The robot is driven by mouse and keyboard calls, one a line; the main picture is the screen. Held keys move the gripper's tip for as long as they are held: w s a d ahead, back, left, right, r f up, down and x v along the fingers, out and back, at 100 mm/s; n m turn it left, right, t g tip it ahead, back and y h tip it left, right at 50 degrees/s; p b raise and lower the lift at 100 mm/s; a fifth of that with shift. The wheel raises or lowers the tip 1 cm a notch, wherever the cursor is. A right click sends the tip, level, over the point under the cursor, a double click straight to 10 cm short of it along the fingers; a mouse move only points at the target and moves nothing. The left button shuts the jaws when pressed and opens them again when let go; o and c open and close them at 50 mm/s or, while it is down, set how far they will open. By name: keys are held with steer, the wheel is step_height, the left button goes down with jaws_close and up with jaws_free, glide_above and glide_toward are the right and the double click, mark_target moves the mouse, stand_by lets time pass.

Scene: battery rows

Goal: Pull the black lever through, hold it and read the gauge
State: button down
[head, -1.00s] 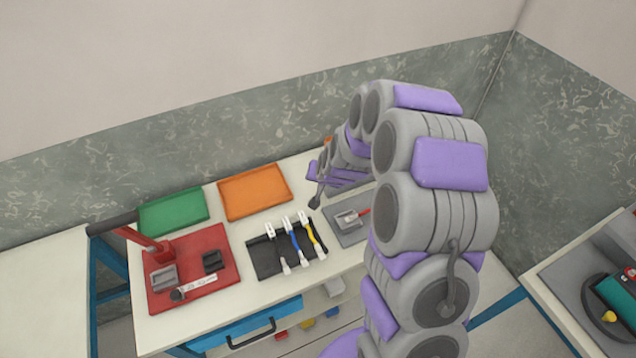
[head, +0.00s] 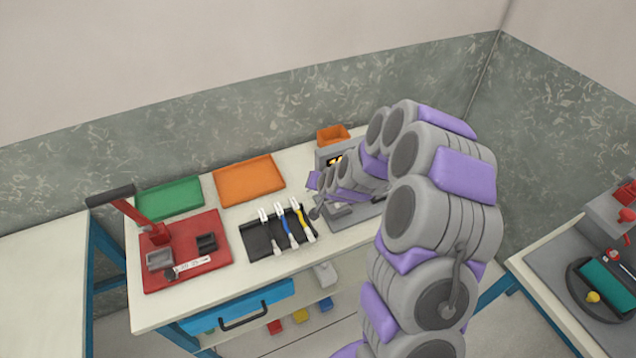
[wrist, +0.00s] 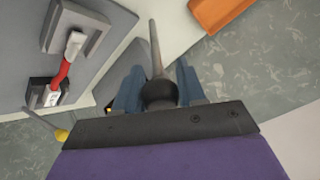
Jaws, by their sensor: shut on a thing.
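In the wrist view my gripper (wrist: 159,88) is shut on the round black knob of the black lever (wrist: 158,94). The lever's thin grey rod runs up from the knob between the two fingers. In the head view the dark knob (head: 315,213) shows at my arm's tip, at the left edge of the grey test station (head: 352,213). A gauge with a dark face and yellow marks (head: 334,160) shows at the back of the station. It is small and partly behind my arm, and I cannot make out a reading.
A red and white piece (wrist: 67,68) sits between two holders in the wrist view. A yellow ball (wrist: 62,135) is near it. A black tray (head: 262,238) with several tools lies left of the station. An orange bin (head: 333,135) stands behind it.

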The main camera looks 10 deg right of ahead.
steer(key=shift+s+f, duration=0.1)
steer(key=shift+f, duration=0.05)
steer(key=c, duration=0.7)
jaws_free()
steer(key=shift+s+d+r, duration=0.1)
steer(key=shift+s+r, duration=0.1)
steer(key=shift+r, duration=0.3)
steer(key=shift+b+v, duration=1.1)
steer(key=shift+v, duration=7)
